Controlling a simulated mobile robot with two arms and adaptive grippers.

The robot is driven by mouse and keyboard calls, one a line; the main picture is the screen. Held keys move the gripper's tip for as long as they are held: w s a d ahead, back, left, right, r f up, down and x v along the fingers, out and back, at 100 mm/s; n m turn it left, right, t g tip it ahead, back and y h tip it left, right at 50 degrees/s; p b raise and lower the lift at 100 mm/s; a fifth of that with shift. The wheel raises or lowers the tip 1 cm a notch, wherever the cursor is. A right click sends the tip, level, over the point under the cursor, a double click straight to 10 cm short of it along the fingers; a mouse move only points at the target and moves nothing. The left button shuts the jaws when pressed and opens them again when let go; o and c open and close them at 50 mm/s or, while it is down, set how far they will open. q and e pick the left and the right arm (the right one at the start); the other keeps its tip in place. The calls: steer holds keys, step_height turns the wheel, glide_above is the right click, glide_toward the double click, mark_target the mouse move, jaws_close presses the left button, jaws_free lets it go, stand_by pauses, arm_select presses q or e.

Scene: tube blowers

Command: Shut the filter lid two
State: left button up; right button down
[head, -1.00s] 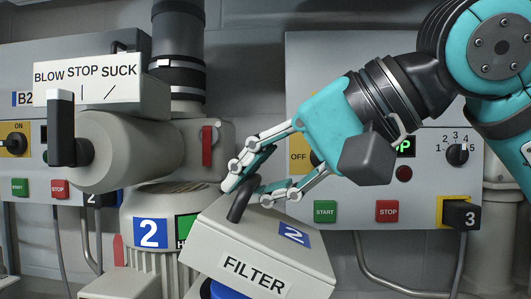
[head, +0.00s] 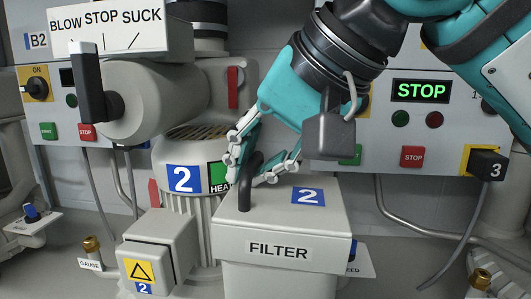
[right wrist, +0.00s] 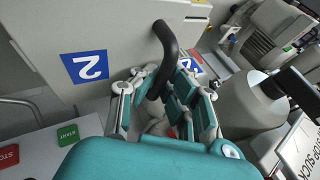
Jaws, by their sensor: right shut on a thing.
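The filter lid two (head: 322,222) is a light grey box lid with a blue "2" label, lying level on top of the filter box (head: 285,285). "FILTER" is printed on its front face. Its dark handle (head: 246,188) stands at the lid's left side. My right gripper (head: 246,165) is shut on this handle from behind and above. In the right wrist view the lid (right wrist: 115,40) and the dark handle (right wrist: 165,50) also show, with the handle between my fingers (right wrist: 158,95). My left gripper is not in view.
A blower with a "BLOW STOP SUCK" sign (head: 108,30) and a lever (head: 88,85) stands close on the left. Behind the lid are a ribbed "2" unit (head: 184,180) and a control panel reading STOP (head: 421,91). A grey warning-marked box (head: 165,245) stands at the lower left.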

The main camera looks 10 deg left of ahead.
steer(key=shift+a+r, duration=0.15)
steer(key=c, duration=1.7)
jaws_free()
steer(key=shift+c, duration=0.2)
steer(key=o, duration=0.4)
steer(key=shift+a, duration=0.65)
steer(key=shift+c, duration=0.2)
steer(key=shift+d, duration=0.5)
steer(key=v, duration=1.1)
steer(key=shift+s+r, duration=0.2)
steer(key=shift+r, duration=0.1)
steer(key=shift+d, duration=0.1)
